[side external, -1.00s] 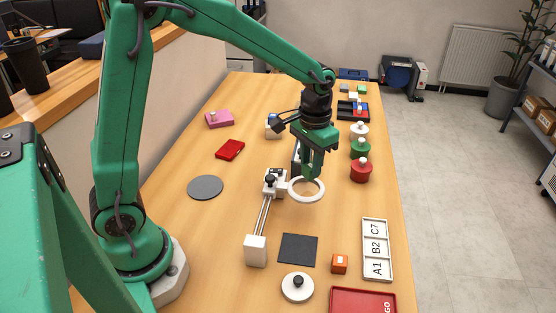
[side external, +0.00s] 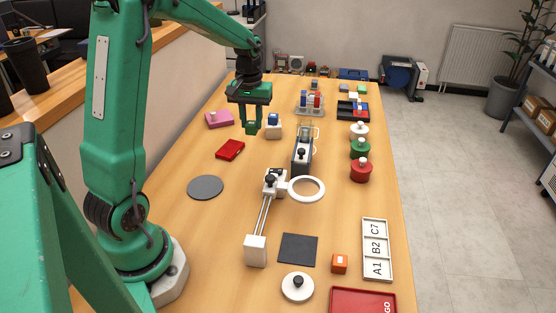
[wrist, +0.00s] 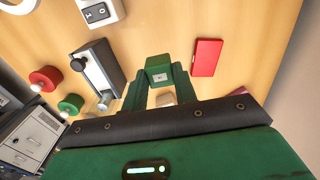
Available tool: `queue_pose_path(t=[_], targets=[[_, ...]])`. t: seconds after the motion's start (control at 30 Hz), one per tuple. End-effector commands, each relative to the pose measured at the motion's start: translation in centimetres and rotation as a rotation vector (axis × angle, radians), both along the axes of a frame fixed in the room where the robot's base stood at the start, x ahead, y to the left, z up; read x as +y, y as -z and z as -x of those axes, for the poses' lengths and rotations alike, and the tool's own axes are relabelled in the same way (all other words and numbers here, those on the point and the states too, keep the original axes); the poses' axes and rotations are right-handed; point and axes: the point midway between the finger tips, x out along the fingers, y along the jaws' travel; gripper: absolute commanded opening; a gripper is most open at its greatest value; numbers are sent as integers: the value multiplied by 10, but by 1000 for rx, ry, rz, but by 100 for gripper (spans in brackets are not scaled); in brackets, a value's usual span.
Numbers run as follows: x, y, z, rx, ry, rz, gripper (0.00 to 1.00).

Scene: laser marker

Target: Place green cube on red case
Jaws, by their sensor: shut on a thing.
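My gripper (side external: 251,122) is shut on the green cube (wrist: 158,68), which sits between the two fingertips in the wrist view. In the side view the cube (side external: 251,128) is small and partly hidden by the fingers, held above the table. The flat red case (side external: 230,150) lies on the table to the left of and nearer than my gripper in the side view. In the wrist view the red case (wrist: 207,57) lies to the right of the cube, apart from it. Nothing lies on the case.
A pink block (side external: 219,118) stands left of my gripper, and a white block with a blue top (side external: 273,127) is close on its right. A grey disc (side external: 205,187) lies nearer. A dark grey device (side external: 302,152) and a white ring (side external: 307,188) stand right.

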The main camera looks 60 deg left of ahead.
Motion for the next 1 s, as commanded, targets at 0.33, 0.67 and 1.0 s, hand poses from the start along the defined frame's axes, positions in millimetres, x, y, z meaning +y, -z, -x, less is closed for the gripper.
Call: queue_pose_path(t=[0.33,0.67,1.0], targets=[[8,3,2,1,-12,1,7],[50,29,9,3,-15,1,7],[102,61,18,1,-12,1,7]])
